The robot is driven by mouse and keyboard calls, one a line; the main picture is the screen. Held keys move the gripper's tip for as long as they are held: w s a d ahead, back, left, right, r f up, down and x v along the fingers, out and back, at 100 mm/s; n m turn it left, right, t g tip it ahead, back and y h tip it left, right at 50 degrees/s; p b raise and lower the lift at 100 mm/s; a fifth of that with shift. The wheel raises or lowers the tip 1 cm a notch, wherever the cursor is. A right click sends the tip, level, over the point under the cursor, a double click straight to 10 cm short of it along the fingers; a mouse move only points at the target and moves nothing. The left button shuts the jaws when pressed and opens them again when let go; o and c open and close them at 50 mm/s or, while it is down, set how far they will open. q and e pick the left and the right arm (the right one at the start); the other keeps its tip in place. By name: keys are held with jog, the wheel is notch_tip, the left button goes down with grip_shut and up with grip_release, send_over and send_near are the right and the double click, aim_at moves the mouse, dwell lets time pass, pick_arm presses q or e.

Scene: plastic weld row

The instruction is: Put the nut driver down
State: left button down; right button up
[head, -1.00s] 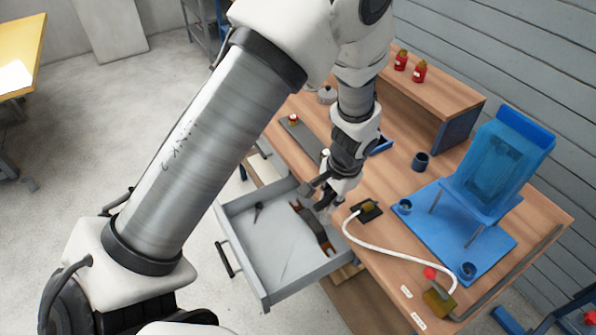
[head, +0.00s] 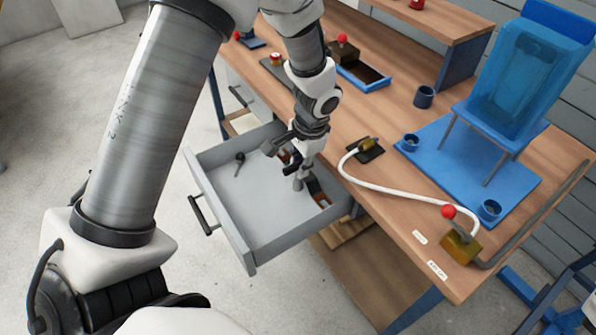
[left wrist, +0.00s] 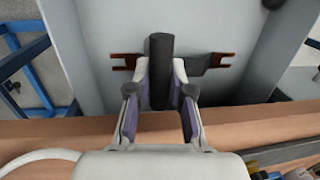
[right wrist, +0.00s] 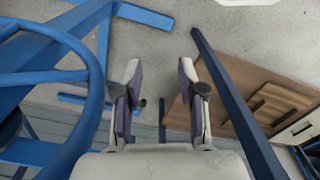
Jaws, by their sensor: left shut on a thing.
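The nut driver (left wrist: 158,72) shows in the left wrist view as a dark, rounded cylinder between the fingers. My left gripper (left wrist: 161,80) is shut on it. I cannot tell whether the nut driver touches the drawer floor. My right gripper (right wrist: 160,78) shows only in the right wrist view, open and empty, away from the drawer.
A dark part with copper-coloured ends (left wrist: 196,65) lies in the drawer by my left gripper. A small dark item (head: 239,158) lies at the drawer's far left. The drawer's front and left floor are clear. A white hose (head: 385,184) crosses the bench beside it.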

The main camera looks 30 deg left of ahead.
aim_at(300, 181)
pick_arm(q)
notch_tip(300, 181, down, 4)
jog(key=shift+r, duration=0.2)
jog(key=shift+f+b, duration=0.1)
jog(key=shift+b, duration=0.25)
jog(key=c, duration=1)
grip_release()
jog(key=shift+c, duration=0.2)
jog(key=shift+r, duration=0.35)
notch_tip(300, 181, up, 12)
jog(key=d+p, duration=0.2)
jog(key=shift+f, duration=0.25)
jog(key=shift+w, duration=0.15)
